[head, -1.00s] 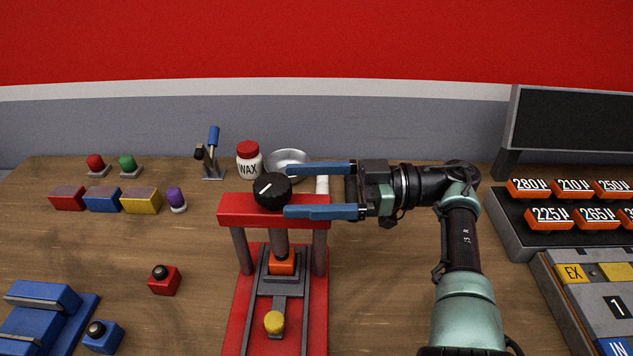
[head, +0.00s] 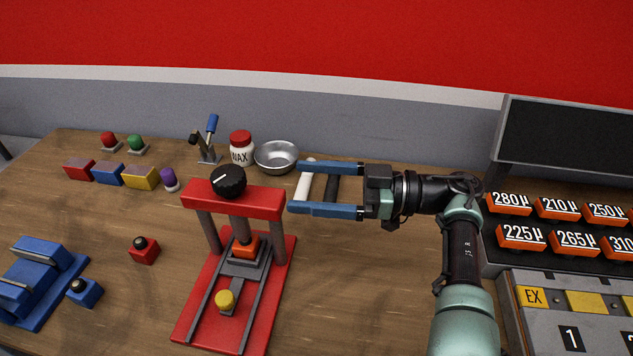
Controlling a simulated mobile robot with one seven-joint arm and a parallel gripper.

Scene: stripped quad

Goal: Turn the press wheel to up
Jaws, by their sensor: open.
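The press wheel (head: 229,181) is a black knob with a white mark line, on top of the red press frame (head: 262,203). The mark points toward the left and slightly down in the picture. An orange block (head: 245,247) sits under the press column, and a yellow knob (head: 225,300) stands at the front of its slide. My gripper (head: 295,188) is open, with its two blue fingers pointing left. It is to the right of the wheel, apart from it, with nothing gripped between the fingers.
A metal bowl (head: 277,156), a WAX jar (head: 241,148) and a lever (head: 208,140) stand behind the press. White and black rods (head: 306,180) show by my fingers. Orange numbered blocks (head: 520,237) are at right. Wood is clear right of the press.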

